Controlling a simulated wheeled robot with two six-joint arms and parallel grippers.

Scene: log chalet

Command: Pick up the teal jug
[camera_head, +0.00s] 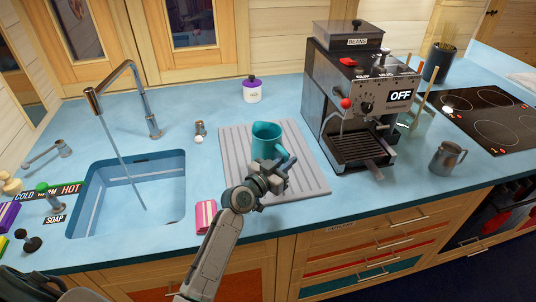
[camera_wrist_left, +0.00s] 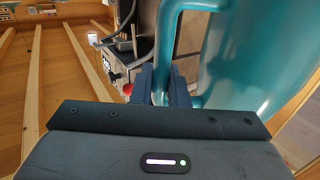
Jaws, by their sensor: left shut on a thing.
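The teal jug (camera_head: 266,139) is upright over the grey ribbed drying mat (camera_head: 309,165), left of the coffee machine. I cannot tell whether its base touches the mat. My left gripper (camera_head: 275,171) is at the front of the jug, shut on its handle. In the left wrist view the fingers (camera_wrist_left: 166,85) close around the handle, and the jug's body (camera_wrist_left: 250,50) fills the upper right. My right gripper is in neither view.
A sink (camera_head: 85,225) with a running tap lies at left. A pink sponge (camera_head: 205,217) lies near the front edge. The coffee machine (camera_head: 325,75) stands right of the mat, with a metal pitcher (camera_head: 446,158) and a hob (camera_head: 490,115) further right. A purple-lidded jar (camera_head: 252,91) stands behind.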

